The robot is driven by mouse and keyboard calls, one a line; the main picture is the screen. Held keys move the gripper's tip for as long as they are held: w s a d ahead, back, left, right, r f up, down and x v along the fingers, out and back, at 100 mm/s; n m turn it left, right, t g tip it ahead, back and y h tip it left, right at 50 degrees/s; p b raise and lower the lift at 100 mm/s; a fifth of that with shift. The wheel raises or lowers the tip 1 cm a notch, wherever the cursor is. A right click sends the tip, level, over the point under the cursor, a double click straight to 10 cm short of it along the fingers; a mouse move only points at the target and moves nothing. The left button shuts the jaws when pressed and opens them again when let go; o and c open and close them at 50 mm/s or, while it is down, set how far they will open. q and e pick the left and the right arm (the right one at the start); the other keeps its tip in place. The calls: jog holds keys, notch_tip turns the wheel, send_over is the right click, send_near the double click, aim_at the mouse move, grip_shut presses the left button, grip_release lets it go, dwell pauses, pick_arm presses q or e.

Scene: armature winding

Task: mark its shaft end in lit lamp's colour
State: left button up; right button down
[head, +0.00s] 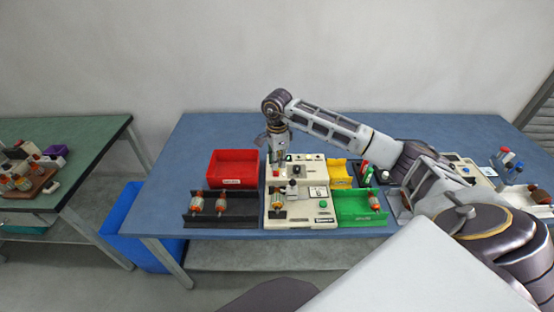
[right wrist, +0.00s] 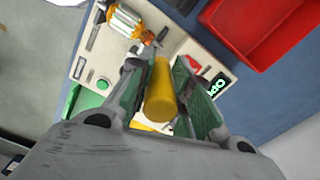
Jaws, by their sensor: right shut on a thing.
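My right gripper (head: 277,153) is above the white test bench (head: 300,218). In the right wrist view its fingers (right wrist: 165,100) are shut on a yellow marker (right wrist: 161,92). An armature (right wrist: 127,20) with orange-copper windings lies on the bench. In the head view the armature (head: 278,199) is below the gripper. Its shaft end points toward the marker; I cannot tell whether they touch. A lit display (right wrist: 213,86) shows green characters. I cannot tell clearly which lamp is lit. A red and a green marker (head: 366,174) stand to the right. My left gripper is out of view.
A red bin (head: 232,157) is at left. A black tray (head: 240,220) holds two armatures. A green tray (head: 350,208) holds one armature, with a yellow tray (head: 340,177) behind it. Coloured bottles (head: 506,158) stand far right. The table's back left is clear.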

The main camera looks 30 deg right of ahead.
jog(key=shift+f+b, duration=1)
jog(key=shift+f, duration=1.2)
jog(key=shift+f+b, duration=1.2)
jog(key=shift+f, duration=0.25)
jog(key=shift+s+f+b, duration=0.1)
jog(key=shift+f+b, duration=0.4)
jog(key=shift+b, duration=0.15)
dwell(2.3)
jog(key=shift+r, duration=0.15)
jog(key=shift+r+p, duration=1.6)
jog(key=shift+r, duration=1.35)
